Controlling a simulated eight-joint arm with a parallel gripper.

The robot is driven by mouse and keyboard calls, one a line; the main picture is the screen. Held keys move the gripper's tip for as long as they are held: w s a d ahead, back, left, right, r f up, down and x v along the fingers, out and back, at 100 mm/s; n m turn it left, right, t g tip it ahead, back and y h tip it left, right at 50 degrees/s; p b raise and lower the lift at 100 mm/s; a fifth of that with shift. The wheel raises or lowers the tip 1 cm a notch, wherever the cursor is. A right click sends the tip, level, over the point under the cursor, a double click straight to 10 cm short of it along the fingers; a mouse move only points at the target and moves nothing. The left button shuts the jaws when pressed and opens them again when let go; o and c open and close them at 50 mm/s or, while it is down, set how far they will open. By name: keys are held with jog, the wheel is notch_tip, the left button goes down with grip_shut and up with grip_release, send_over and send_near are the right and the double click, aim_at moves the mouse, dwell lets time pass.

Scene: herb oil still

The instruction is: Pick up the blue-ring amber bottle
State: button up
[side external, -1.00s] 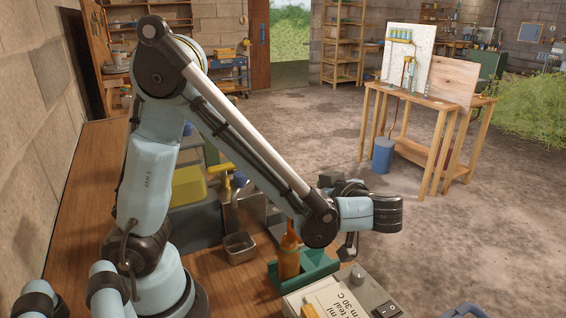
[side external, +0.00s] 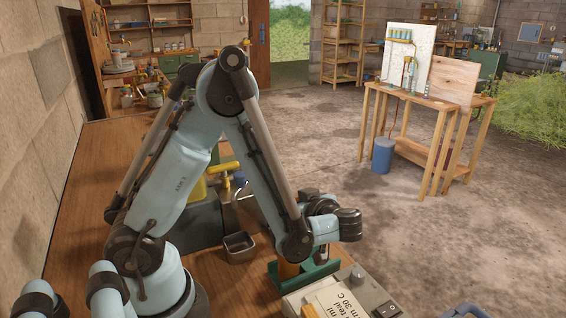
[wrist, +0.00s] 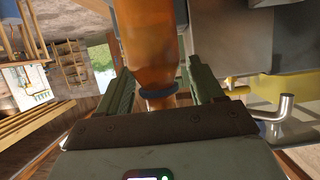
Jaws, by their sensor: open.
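The amber bottle (wrist: 150,45) fills the top middle of the wrist view, its neck toward my gripper. A dark blue ring (wrist: 158,92) circles the neck. My gripper (wrist: 156,68) is open, with one green finger on each side of the bottle; I cannot tell whether either touches it. In the side view, the lower part of the bottle (side external: 289,270) shows orange in a green holder (side external: 316,279), and my arm hides its upper part. My gripper (side external: 321,256) points down there, partly hidden by my arm.
A grey-white device with a label and a switch (side external: 350,298) stands close in front of the green holder. A small metal tin (side external: 239,247) and a yellow-handled item (side external: 226,172) are to the left. The bench is bare at far left.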

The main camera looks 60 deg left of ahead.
jog(key=shift+a, duration=0.1)
jog(key=c, duration=1.2)
grip_shut()
jog(key=shift+r, duration=0.1)
